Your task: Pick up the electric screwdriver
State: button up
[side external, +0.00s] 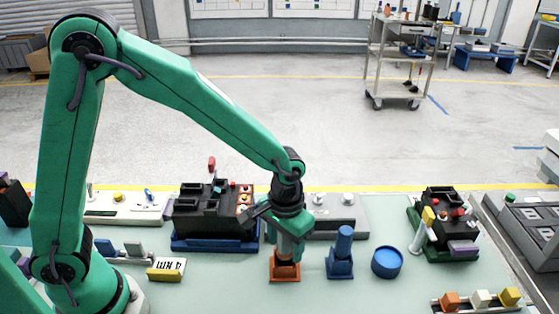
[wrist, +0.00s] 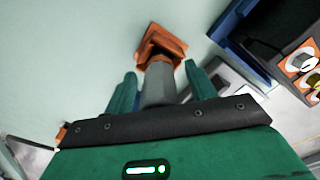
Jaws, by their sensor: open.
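A grey cylindrical tool (side external: 285,248), which looks like the electric screwdriver, stands upright in an orange holder (side external: 285,272) on the bench. In the wrist view, the grey tool (wrist: 158,85) runs between my two green fingers toward the orange holder (wrist: 160,42). My gripper (side external: 287,238) is directly above the holder, with its fingers down around the upper part of the tool. In the wrist view my gripper (wrist: 160,79) is open, with one finger on each side. The top of the tool is hidden by my gripper.
A blue holder with a blue cylinder (side external: 341,252) stands close on the right, with a round blue container (side external: 387,262) beyond it. A black breaker unit on a blue base (side external: 214,218) is behind left. Another unit (side external: 447,222) stands right. The bench front is mostly clear.

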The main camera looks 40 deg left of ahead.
jog(key=c, duration=1.1)
jog(key=shift+r, duration=0.15)
jog(key=shift+w+r, duration=0.1)
jog(key=shift+r, duration=0.75)
notch_tip(320, 180, up, 2)
jog(key=shift+r, duration=0.25)
jog(key=s+d+r, duration=0.2)
jog(key=s, duration=0.1)
jog(key=s+d+r, duration=0.2)
jog(key=s, duration=0.1)
jog(key=s+d+r, duration=0.2)
jog(key=s, duration=0.1)
jog(key=shift+s+d+r, duration=0.3)
jog(key=shift+s+d, duration=0.05)
